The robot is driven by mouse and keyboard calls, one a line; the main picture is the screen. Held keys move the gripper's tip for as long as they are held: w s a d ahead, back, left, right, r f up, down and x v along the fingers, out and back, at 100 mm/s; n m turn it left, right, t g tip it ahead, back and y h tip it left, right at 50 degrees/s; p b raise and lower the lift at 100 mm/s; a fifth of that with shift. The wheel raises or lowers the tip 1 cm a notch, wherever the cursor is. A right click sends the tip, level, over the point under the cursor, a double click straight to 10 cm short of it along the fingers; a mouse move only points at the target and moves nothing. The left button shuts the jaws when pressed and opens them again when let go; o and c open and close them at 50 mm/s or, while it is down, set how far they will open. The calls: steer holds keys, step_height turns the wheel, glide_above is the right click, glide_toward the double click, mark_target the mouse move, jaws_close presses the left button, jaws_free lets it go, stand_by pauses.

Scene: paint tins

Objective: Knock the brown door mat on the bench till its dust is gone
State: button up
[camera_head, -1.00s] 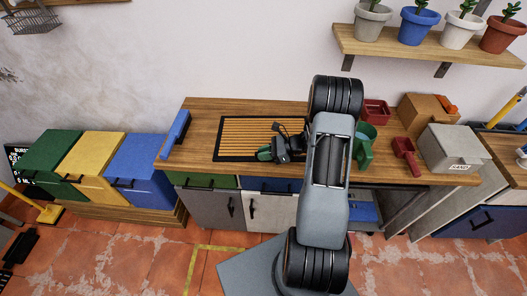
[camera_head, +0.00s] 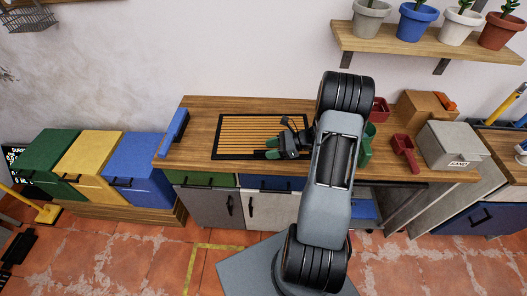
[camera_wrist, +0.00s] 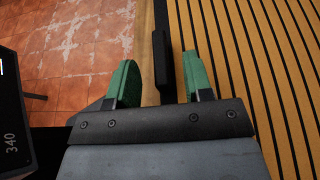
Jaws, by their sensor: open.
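A flat tan-brown panel with dark stripes and a black border (camera_head: 232,150) lies on the bench. It is the only mat-like thing I see there; I cannot tell whether it is the door mat. No dust shows on it at this size. It also fills the right side of the wrist view (camera_wrist: 260,60). My gripper (camera_head: 270,148) is over the panel's front right part, with green fingertips. In the wrist view my gripper (camera_wrist: 160,82) is open, its fingers apart, with nothing held between them. My arm hides the bench to the panel's right.
The wooden bench (camera_head: 200,107) has a blue long-shaped object (camera_head: 174,127) at its left end. Red scoop (camera_head: 404,150), green container (camera_head: 366,148) and grey box (camera_head: 452,146) stand right of my arm. Green, yellow and blue bins (camera_head: 140,160) stand left. A shelf with pots (camera_head: 430,45) hangs above.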

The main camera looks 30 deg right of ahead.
steer(key=b+v, duration=0.1)
steer(key=v, duration=0.9)
steer(key=shift+s+d, duration=0.1)
